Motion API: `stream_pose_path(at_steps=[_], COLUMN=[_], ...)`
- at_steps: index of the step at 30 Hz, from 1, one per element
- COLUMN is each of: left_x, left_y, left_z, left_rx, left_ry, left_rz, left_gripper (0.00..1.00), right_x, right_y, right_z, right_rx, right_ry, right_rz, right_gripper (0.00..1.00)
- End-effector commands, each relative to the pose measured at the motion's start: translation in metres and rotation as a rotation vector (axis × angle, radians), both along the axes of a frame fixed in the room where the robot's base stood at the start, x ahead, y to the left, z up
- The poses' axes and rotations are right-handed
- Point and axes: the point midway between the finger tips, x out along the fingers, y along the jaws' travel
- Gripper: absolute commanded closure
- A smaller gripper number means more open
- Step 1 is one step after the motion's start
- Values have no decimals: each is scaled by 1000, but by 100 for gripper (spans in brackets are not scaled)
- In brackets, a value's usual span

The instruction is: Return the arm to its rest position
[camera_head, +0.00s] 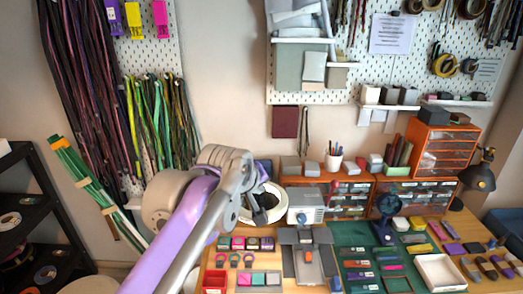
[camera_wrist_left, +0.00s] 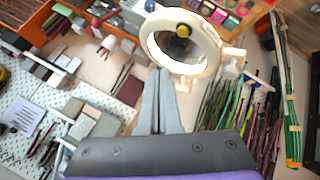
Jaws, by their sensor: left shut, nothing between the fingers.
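My left arm rises from the bottom of the head view, with its purple and grey links raised in front of the wall. My left gripper (camera_head: 259,213) is at its far end, partly hidden by the wrist and seen against the white ring lamp (camera_head: 276,204). In the left wrist view the two grey fingers (camera_wrist_left: 159,75) lie together, shut with nothing between them. Their tips point toward the ring lamp (camera_wrist_left: 209,62); contact cannot be told. My right gripper is not in view.
The workbench (camera_head: 415,278) holds a grey machine (camera_head: 305,205), a green mat (camera_head: 352,232), a white tray (camera_head: 440,272) and small parts. Orange drawer units (camera_head: 440,150) stand behind. Cords hang on the pegboard (camera_head: 165,55) at left. A black shelf (camera_head: 30,215) stands far left.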

Motion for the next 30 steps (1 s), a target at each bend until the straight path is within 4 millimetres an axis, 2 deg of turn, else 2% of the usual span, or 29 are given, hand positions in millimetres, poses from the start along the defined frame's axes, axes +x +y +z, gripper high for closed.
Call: stream_pose_path(at_steps=[2, 5, 10, 15, 18, 22, 30], left_x=[-14, -46, -122, -189, -214, -230, -232], left_y=[19, 55, 117, 153, 164, 169, 170], left_z=[-15, -51, -135, -208, -236, -254, -256], left_rx=[41, 130, 304, 429, 472, 498, 503], left_ry=[5, 21, 68, 116, 136, 149, 150], left_rz=[-10, -44, -135, -224, -261, -288, -294], left_gripper=[100, 100, 100, 100, 100, 100, 100], right_x=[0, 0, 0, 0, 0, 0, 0], right_y=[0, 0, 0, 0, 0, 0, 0], right_z=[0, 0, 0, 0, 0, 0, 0], right_rx=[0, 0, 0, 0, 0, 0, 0], right_ry=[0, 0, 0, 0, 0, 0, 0], right_rz=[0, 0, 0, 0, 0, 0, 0], right_gripper=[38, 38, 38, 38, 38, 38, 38])
